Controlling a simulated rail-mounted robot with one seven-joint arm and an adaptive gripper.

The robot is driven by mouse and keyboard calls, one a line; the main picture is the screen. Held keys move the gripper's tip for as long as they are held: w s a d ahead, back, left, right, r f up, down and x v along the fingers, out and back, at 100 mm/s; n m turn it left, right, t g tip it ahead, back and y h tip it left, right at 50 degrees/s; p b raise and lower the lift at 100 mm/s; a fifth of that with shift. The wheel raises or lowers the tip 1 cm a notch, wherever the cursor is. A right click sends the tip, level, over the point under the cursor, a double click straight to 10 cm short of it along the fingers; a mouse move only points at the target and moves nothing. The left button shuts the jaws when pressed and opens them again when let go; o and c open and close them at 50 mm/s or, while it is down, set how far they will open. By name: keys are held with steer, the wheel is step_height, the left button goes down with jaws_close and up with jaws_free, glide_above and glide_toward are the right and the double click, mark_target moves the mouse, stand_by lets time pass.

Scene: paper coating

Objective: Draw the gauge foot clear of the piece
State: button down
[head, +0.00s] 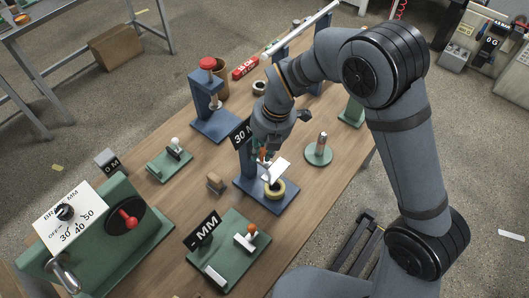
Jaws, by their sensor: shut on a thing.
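My gripper (265,148) points down at the blue stand (243,165) with a sign reading "30 M". Its jaws are small in the picture and partly hidden by the wrist. They are shut on a small orange part (262,156), which seems to belong to the gauge on this stand. A white flat piece (275,169) sits tilted just below and right of the jaws.
A round green stand (318,154) with a metal post is close on the right. A green plate (230,252) with an orange-knobbed part is in front. A small brown block (215,183) lies left. A blue press (211,115) with a red knob stands behind.

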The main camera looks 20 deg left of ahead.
mark_target(269, 163)
steer(key=shift+f, duration=0.1)
steer(key=c, duration=1.8)
jaws_free()
steer(key=shift+c, duration=0.2)
step_height(269, 163, up, 12)
steer(key=d, duration=0.2)
steer(key=shift+s+d, duration=0.15)
steer(key=shift+s, duration=0.1)
steer(key=shift+f, duration=0.15)
steer(key=f, duration=0.4)
steer(key=a+f, duration=0.1)
steer(key=f, duration=0.3)
steer(key=a+f, duration=0.1)
steer(key=f, duration=0.3)
steer(key=shift+w+a, duration=0.15)
steer(key=shift+w, duration=0.1)
steer(key=shift+r, duration=0.1)
